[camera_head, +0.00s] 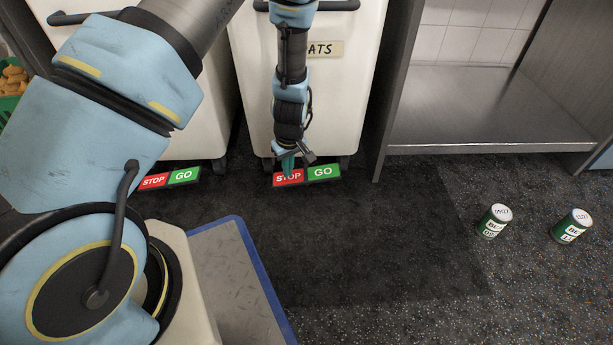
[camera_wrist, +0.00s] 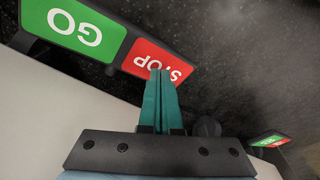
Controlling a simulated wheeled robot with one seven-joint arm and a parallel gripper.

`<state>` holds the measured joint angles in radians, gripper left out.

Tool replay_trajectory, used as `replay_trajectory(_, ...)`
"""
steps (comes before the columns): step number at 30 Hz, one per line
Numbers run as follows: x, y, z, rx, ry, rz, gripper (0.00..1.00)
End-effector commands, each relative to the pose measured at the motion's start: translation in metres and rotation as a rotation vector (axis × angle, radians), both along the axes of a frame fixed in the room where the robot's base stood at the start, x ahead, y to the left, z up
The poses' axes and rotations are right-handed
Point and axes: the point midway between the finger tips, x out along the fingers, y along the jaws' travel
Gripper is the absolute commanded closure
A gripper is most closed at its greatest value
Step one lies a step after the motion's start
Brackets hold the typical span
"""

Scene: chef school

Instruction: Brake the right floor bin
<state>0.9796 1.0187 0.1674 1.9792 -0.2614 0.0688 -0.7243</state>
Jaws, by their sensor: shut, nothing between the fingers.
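The right floor bin (camera_head: 340,95) is a tall white bin with a dark handle and a label ending in "ATS". At its foot is a pedal bar with a red STOP half (camera_head: 289,178) and a green GO half (camera_head: 323,172). My gripper (camera_head: 288,163) is shut and empty, its teal fingers pointing down at the red STOP half. In the wrist view the fingertips (camera_wrist: 160,72) overlap the edge of the red STOP half (camera_wrist: 158,60), with the green GO half (camera_wrist: 72,28) beside it. I cannot tell whether the tips touch it or whether the pedal is pressed.
The left floor bin (camera_head: 215,110) stands alongside with its own STOP and GO pedal (camera_head: 169,178). Two green cans (camera_head: 494,220) (camera_head: 571,226) stand on the dark floor at right. A steel shelf unit (camera_head: 470,105) stands right of the bins. The floor before the right bin is clear.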

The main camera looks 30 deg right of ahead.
Motion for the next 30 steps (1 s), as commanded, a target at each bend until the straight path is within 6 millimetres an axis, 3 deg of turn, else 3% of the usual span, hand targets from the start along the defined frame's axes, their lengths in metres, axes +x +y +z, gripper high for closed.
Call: replay_trajectory(30,0.000,0.000,0.070,0.000,0.000,0.001,1.00)
